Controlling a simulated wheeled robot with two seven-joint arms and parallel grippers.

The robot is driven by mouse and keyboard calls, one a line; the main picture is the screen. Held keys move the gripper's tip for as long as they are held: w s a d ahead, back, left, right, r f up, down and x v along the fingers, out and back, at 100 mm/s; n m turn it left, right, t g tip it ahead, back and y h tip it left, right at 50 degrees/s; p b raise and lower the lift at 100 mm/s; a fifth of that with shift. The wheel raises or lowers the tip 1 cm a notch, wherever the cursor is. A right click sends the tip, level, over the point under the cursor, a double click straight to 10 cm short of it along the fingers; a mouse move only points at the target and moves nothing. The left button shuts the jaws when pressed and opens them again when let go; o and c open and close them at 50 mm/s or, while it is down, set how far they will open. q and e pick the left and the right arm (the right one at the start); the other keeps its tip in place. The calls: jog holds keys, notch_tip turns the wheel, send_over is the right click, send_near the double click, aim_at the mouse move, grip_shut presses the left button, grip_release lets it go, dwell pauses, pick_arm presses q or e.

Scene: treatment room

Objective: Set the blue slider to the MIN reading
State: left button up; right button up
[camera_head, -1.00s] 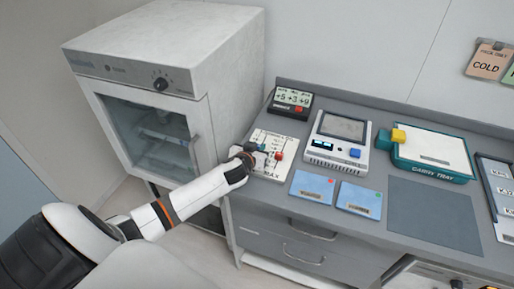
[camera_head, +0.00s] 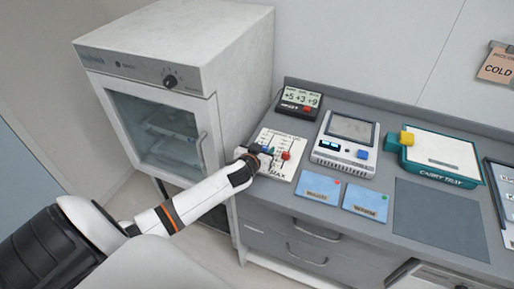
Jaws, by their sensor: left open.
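The white slider panel (camera_head: 272,186) lies flat at the left end of the grey counter, with "MAX" printed along its front edge. A red slider knob (camera_head: 286,156) shows on its right side. The blue slider (camera_head: 266,149) shows only as a small bit of blue beside my left gripper's fingers, so its exact setting cannot be read. My left gripper (camera_head: 266,154) is open, low over the left part of the panel, at the blue slider. I cannot tell whether its fingers touch the knob. My right gripper is not in view.
A small display (camera_head: 299,101) reading "+5 +3 +9" stands behind the panel. A device with a screen (camera_head: 345,146) is to the right, with blue cards (camera_head: 318,188) in front. A teal carry tray (camera_head: 443,180) lies farther right. A white cabinet (camera_head: 215,60) stands left of the counter.

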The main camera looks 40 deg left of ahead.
pick_arm(q)
jog(key=b+v, duration=0.1)
jog(key=v, duration=1)
jog(key=shift+s+b, duration=0.25)
jog(key=shift+b, duration=0.05)
jog(key=s+d+f+m+g+h, duration=0.25)
jog(key=s+d+g, duration=0.35)
jog(key=s, duration=0.5)
jog(key=s+d+f+m+g+h, duration=0.15)
jog(key=s+d+f+g, duration=0.25)
jog(key=s+d, duration=0.55)
notch_tip(320, 180, down, 26)
jog(key=s+a+m, duration=0.1)
jog(key=s, duration=0.2)
jog(key=s+a+f+g, duration=0.2)
jog(key=s+a+f, duration=0.1)
jog(key=s+f, duration=1.3)
jog(key=shift+y, duration=0.4)
